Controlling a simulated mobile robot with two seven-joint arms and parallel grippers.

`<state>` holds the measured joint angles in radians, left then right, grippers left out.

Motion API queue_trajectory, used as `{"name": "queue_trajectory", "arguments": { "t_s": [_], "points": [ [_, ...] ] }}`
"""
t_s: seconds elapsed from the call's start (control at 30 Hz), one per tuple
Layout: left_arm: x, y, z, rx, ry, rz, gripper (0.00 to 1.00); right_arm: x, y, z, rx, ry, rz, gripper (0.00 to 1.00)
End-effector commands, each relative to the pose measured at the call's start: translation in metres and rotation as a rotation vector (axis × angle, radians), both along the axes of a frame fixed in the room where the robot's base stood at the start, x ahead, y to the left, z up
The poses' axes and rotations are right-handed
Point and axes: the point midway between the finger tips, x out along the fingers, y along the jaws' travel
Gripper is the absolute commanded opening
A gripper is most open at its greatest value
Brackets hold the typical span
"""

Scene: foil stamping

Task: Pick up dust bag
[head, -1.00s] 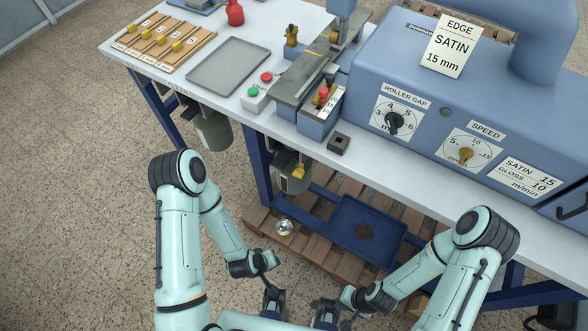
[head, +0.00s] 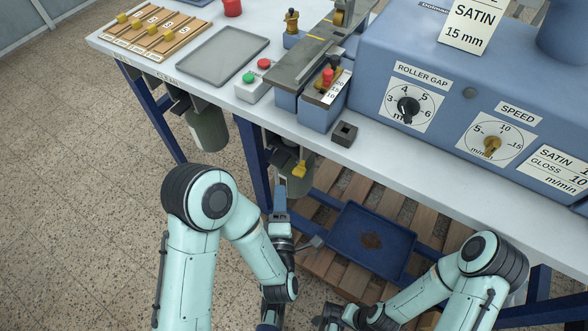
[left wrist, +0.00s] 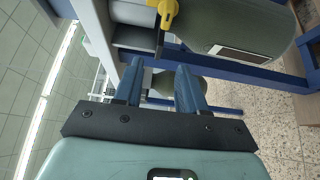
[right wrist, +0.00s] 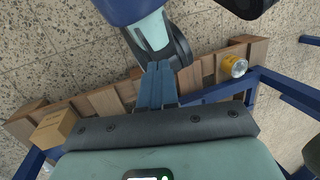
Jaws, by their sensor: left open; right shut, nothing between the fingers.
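Two grey-green bags hang under the table's front edge. One dust bag (head: 208,130) is at the left; the other dust bag (head: 298,184) is near the middle, below a yellow lever (head: 299,169), and partly hidden by my left gripper. My left gripper (head: 280,200) is open and empty, pointing up just in front of the middle bag. In the left wrist view a bag with a pale label (left wrist: 240,25) lies beyond the fingertips (left wrist: 158,65), beside the yellow lever (left wrist: 163,12); another bag (left wrist: 210,88) shows behind the fingers. My right gripper (right wrist: 158,70) is shut and empty, low down.
The blue table frame (head: 255,165) stands close to the left gripper. A blue tray (head: 345,250) with dark dust lies on the wooden pallet (head: 420,210) below. The tabletop holds a grey tray (head: 222,55) and the blue machine (head: 390,50). Floor at the left is clear.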

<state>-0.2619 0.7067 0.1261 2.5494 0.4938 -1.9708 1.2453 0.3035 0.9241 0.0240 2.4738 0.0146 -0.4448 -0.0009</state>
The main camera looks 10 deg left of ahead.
Motion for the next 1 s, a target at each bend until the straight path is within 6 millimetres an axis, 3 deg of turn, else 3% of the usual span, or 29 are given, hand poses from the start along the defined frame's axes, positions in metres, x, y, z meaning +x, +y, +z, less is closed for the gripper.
{"name": "queue_trajectory", "arguments": {
  "t_s": [0.1,0.37,0.6,0.83,1.0],
  "points": [
    [0.008,0.003,-0.005,-0.002,-0.002,0.005,0.40,0.018,-0.008,-0.025,-0.022,-0.048,-0.021,0.00],
    [0.022,0.006,-0.006,0.001,-0.002,-0.001,0.40,0.059,-0.026,-0.063,-0.071,-0.158,-0.063,0.00],
    [0.065,0.015,-0.001,0.004,0.002,-0.001,0.40,0.057,-0.025,-0.054,-0.069,-0.156,-0.062,0.00],
    [0.080,0.019,-0.001,0.004,0.003,-0.002,0.40,0.056,-0.024,-0.054,-0.068,-0.153,-0.061,0.00],
    [0.104,0.027,0.000,0.004,0.001,-0.001,0.40,0.056,-0.024,-0.054,-0.068,-0.153,-0.061,0.00]
  ]
}}
